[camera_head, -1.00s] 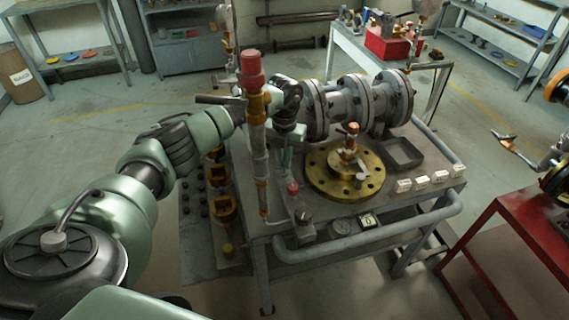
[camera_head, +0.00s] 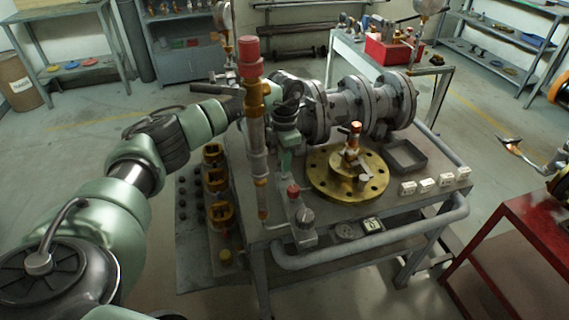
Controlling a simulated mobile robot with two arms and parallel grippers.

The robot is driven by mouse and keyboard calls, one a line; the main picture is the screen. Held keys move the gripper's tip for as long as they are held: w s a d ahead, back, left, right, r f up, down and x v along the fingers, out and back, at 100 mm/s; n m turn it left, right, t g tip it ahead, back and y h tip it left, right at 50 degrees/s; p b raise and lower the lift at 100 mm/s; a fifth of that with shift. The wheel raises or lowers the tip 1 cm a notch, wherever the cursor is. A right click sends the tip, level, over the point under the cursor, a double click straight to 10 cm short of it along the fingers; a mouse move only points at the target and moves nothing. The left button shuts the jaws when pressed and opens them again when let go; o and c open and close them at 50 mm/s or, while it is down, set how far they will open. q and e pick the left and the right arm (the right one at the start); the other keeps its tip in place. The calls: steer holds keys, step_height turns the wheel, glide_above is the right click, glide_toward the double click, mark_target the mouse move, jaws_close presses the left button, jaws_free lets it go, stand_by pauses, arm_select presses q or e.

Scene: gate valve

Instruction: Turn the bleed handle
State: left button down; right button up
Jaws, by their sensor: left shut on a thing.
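My left gripper (camera_head: 287,160) reaches over the workbench from the left, behind the vertical pipe, and points down. Its greenish fingers are shut on a small part, which I take to be the bleed handle; the fingers and pipe hide most of it. Just below the fingers stands a small grey fitting (camera_head: 303,218) with a red cap (camera_head: 293,192) and a round knob. The large grey flanged gate valve (camera_head: 352,106) lies on the bench to the right of the gripper.
A red-topped vertical pipe (camera_head: 249,60) stands in front of my left wrist. A brass flange (camera_head: 325,185) with a copper-coloured stem, a dark tray (camera_head: 405,157) and several white labels lie to the right. A red cart (camera_head: 520,240) stands at the right edge.

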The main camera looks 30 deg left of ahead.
arm_select(q)
steer(key=shift+m, duration=0.6)
steer(key=shift+r, duration=0.1)
steer(key=c, duration=1.5)
jaws_free()
step_height(320, 180, up, 8)
steer(key=shift+f+b, duration=0.15)
steer(key=shift+b, duration=0.65)
